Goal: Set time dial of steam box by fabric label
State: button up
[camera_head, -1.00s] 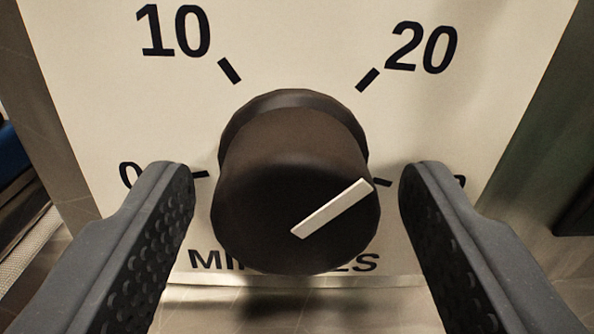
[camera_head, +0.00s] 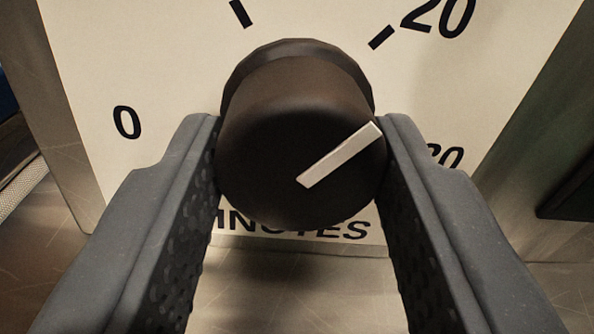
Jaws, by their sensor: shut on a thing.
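The time dial (camera_head: 290,130) is a dark brown round knob with a white pointer line (camera_head: 340,154). The pointer slants up and right, between the 20 mark (camera_head: 381,37) and the 30 numeral (camera_head: 445,156). My gripper (camera_head: 302,150) is shut on the dial, one finger on its left side and one on its right. The pale dial plate (camera_head: 180,60) carries a 0 (camera_head: 127,122) at left, a 20 (camera_head: 438,14) at upper right and the word MINUTES, partly hidden, below. The 10 numeral is out of view. The fabric label is not in view.
The plate has a metal edge (camera_head: 60,120) on its left. A dark object (camera_head: 572,195) stands at the far right. A scratched grey surface (camera_head: 290,285) lies below the plate.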

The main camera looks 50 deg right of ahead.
dwell(0.3)
jog(key=o, duration=1)
jog(key=shift+s+a, duration=0.15)
jog(key=p+v, duration=0.1)
jog(key=v, duration=1.2)
jog(key=shift+s+f, duration=0.1)
jog(key=shift+s, duration=0.05)
